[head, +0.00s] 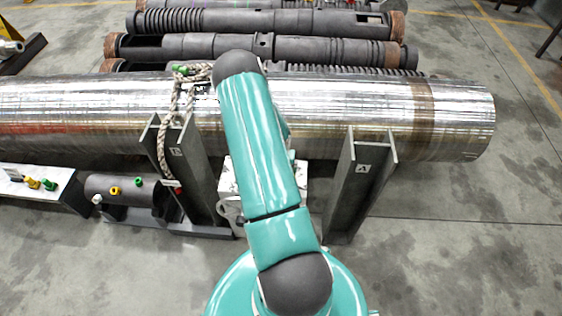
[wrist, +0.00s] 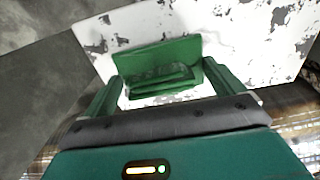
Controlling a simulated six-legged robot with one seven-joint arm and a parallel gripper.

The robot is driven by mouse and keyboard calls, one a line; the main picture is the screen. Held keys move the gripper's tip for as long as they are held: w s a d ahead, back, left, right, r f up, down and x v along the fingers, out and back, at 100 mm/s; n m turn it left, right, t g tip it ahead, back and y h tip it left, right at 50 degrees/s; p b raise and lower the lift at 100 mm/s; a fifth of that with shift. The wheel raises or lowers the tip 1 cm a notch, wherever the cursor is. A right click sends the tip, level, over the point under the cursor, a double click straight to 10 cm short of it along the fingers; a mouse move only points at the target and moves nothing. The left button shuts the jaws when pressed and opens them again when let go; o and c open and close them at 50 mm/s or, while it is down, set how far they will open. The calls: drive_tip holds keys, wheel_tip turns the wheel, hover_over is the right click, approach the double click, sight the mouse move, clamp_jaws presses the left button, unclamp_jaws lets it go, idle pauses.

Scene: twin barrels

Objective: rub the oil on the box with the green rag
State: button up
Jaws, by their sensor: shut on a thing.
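The green rag (wrist: 165,52) is bunched and folded between the two green fingers of my gripper (wrist: 162,74) in the wrist view. My gripper is shut on it. A white box (wrist: 120,30) with dark, worn patches lies directly beyond the rag. I cannot tell whether the rag touches the box or is just above it. I cannot tell oil apart from the worn patches. In the head view the white box (head: 228,186) shows on both sides of my arm. My arm hides its middle, my gripper and the rag there.
A long shiny metal cylinder (head: 340,100) lies behind the box. Grey steel posts stand left (head: 185,165) and right (head: 357,180) of it. A rope (head: 174,105) hangs at the left post. A dark pipe piece (head: 128,190) lies left. The floor at the right is clear.

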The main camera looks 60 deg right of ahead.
drive_tip(key=shift+r, duration=2.45)
